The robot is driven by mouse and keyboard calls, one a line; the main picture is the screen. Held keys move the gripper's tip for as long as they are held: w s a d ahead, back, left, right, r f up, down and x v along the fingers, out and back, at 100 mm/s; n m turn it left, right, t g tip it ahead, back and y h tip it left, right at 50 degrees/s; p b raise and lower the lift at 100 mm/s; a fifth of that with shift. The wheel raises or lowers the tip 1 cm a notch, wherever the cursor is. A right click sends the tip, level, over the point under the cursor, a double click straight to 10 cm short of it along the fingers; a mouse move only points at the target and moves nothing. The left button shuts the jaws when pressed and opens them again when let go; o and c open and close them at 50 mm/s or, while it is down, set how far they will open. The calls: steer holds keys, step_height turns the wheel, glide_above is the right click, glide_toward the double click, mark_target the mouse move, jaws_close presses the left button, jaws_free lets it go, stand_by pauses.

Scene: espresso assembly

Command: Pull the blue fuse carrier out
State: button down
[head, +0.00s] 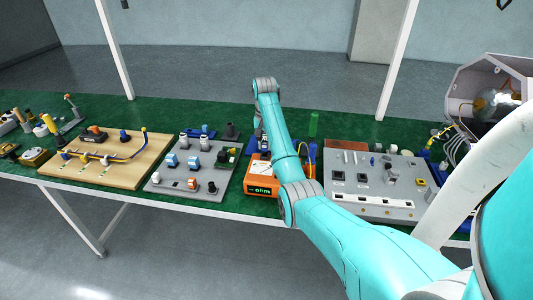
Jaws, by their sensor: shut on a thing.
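My gripper (261,139) is partly hidden behind my teal forearm, above the back of the orange ohm meter. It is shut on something. A small blue piece (252,146) shows beside the fingertips and looks like the blue fuse carrier, but it is too small and too covered to make out its shape or whether it is still seated. Two light-blue blocks (172,160) stand on the grey board (158,186) to the left of my gripper.
The orange ohm meter (262,188) stands at the table's front edge, under my arm. A grey control panel (385,208) lies to the right, and a green cylinder (313,124) stands behind. A wooden board with a cable (110,172) lies on the left. The green table top (200,108) is clear at the back.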

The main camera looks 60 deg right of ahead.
steer(key=shift+r, duration=0.4)
steer(key=c, duration=0.9)
jaws_free()
steer(key=shift+c, duration=0.2)
steer(key=shift+f, duration=0.15)
